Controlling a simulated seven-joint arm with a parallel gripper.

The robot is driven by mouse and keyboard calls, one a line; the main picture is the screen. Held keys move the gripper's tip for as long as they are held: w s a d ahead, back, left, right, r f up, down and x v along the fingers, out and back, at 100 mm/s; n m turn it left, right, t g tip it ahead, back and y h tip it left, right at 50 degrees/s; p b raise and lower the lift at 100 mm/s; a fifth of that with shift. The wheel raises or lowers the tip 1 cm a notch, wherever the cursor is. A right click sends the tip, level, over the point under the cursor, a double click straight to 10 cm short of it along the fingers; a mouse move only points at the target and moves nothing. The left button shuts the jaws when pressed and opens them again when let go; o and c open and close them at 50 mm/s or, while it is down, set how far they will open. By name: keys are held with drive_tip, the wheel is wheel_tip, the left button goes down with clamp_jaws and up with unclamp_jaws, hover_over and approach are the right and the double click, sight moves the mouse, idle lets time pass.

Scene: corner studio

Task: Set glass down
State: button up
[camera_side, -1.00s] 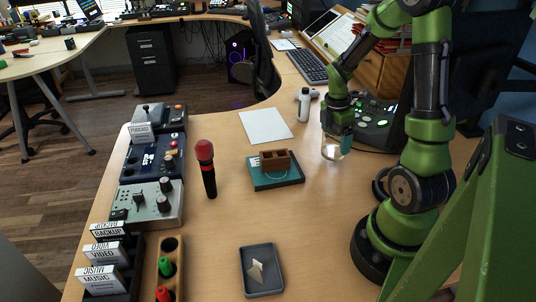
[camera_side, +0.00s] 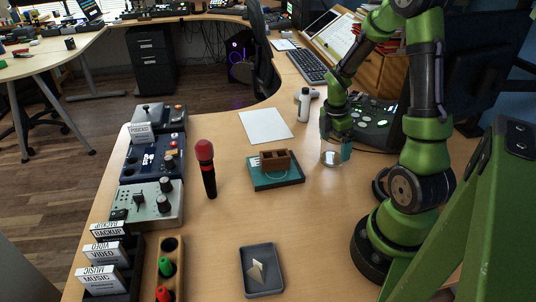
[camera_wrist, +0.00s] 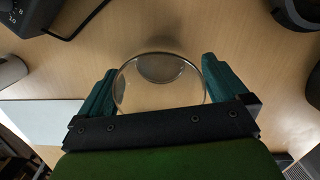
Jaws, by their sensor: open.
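The clear glass (camera_side: 331,157) stands on the wooden desk at the right of the side view, in front of the dark control panel. In the wrist view the glass (camera_wrist: 160,84) shows its round rim between my two teal fingers. My gripper (camera_side: 337,147) is open around the glass, with one finger on each side. In the wrist view my gripper (camera_wrist: 158,88) shows a gap between the right finger and the rim; the left finger lies close to the rim, and I cannot tell if it touches.
A teal tray (camera_side: 262,180) with a brown block (camera_side: 275,160) lies to the left of the glass. A white bottle (camera_side: 304,105) and a white sheet (camera_side: 265,126) are behind. A microphone (camera_side: 207,170) stands further left. The desk in front of the glass is clear.

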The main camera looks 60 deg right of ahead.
wheel_tip(320, 180, up, 11)
drive_tip(key=a, duration=0.1)
drive_tip(key=a+r+m+t+y, duration=0.1)
drive_tip(key=a+r+m+t, duration=0.3)
drive_tip(key=a+m, duration=0.4)
drive_tip(key=a+r+m+t+y, duration=0.2)
drive_tip(key=a+r+m+t, duration=0.2)
drive_tip(key=a, duration=1.2)
drive_tip(key=r+m, duration=0.1)
drive_tip(key=m, duration=0.2)
drive_tip(key=shift+s+a+r+m, duration=0.3)
drive_tip(key=shift+s+a+m, duration=0.05)
drive_tip(key=shift+s+m, duration=0.05)
